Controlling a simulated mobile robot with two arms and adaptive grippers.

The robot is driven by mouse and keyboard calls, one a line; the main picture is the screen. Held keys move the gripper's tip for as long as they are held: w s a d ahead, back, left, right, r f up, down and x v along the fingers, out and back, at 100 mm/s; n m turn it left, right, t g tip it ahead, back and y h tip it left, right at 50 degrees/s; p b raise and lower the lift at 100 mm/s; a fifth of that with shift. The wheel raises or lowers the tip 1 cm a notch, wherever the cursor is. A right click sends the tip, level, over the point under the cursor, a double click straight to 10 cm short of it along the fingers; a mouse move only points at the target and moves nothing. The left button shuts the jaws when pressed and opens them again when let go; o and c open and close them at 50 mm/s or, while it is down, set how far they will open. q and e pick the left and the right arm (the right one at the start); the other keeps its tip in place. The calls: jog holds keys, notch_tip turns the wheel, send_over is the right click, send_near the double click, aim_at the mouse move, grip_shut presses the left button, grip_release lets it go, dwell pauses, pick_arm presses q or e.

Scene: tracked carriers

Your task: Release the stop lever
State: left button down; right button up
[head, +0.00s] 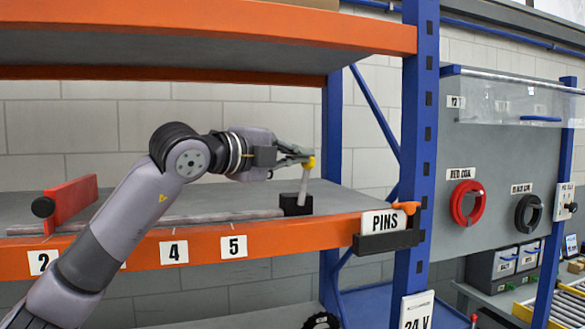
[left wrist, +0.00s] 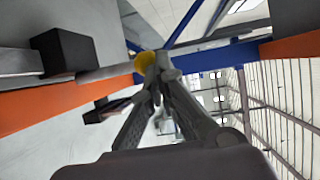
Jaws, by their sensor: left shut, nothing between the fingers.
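The stop lever (head: 304,182) is a short grey bar with a yellow knob (head: 309,163), standing on a black block (head: 295,205) at the right end of the shelf. It leans slightly to the right in the head view. My left gripper (head: 301,157) is shut and empty, its fingertips beside the yellow knob. In the left wrist view the knob (left wrist: 141,64) shows partly behind the shut fingertips (left wrist: 157,64); I cannot tell whether they touch. The black block (left wrist: 65,52) is at the left there. My right gripper is not in view.
A grey rail (head: 205,218) runs along the shelf's front edge. A red plate (head: 75,199) with a black knob stands at the left. A blue upright (head: 417,130) and a PINS holder (head: 387,241) are right of the lever. An orange upper shelf (head: 200,25) hangs above.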

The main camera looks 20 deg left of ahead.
pick_arm(q)
jog(key=w+d+f+m+g+y, duration=0.1)
jog(key=w+d+f+g+y, duration=0.1)
jog(key=d, duration=0.4)
jog(key=w+g, duration=0.1)
jog(key=w, duration=0.1)
jog(key=shift+w+d+f+m+y+p, duration=0.2)
jog(key=shift+w+d+m+y+p, duration=0.1)
jog(key=shift+m+y+p, duration=0.1)
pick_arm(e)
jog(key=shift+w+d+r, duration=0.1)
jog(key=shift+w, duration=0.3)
